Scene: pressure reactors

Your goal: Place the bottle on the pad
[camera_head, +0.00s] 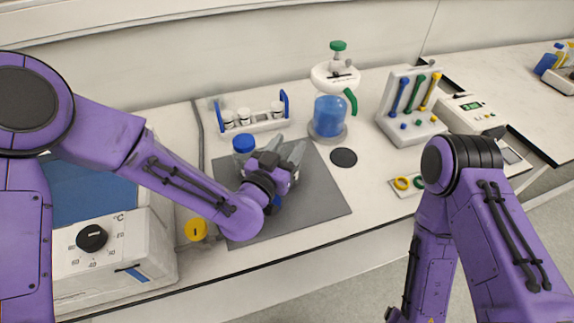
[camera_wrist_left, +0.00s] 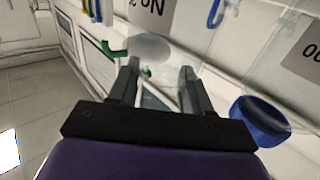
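A bottle with a blue cap (camera_head: 243,144) stands at the back left of the grey mat; its body is partly hidden by my left arm. In the left wrist view, a blue cap (camera_wrist_left: 262,118) shows at the right, outside the fingers. My left gripper (camera_head: 290,154) is over the mat, just right of the bottle, with its fingers apart (camera_wrist_left: 160,75). Clear glass shows behind the fingers, and I see nothing clamped between them. A black round pad (camera_head: 343,157) lies on the bench right of the mat. My right gripper is out of view.
A vial rack (camera_head: 262,126) stands behind the grey mat (camera_head: 318,206). A flask with blue liquid (camera_head: 329,116) stands behind the pad. A tool stand (camera_head: 392,128) is to the right. A heating bath (camera_head: 110,245) and yellow cap (camera_head: 195,229) are at the left.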

